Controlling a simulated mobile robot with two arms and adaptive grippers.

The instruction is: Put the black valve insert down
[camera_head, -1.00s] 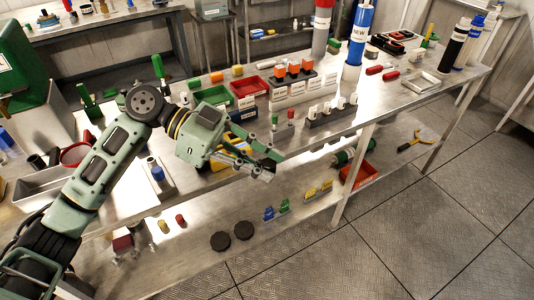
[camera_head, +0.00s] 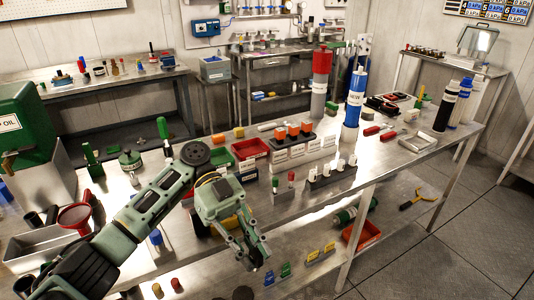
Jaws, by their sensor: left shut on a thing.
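My left gripper (camera_head: 252,257) hangs in front of the table's front edge, with its fingers pointing down. It is shut on a small dark piece, which I take to be the black valve insert; the fingers cover most of it and its outline is hard to make out. The steel table (camera_head: 400,153) lies behind the gripper, and a lower shelf (camera_head: 205,285) shows beneath it. My right gripper is not in view.
Yellow and blue small parts (camera_head: 313,255) sit on the lower shelf. Bare floor is at right.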

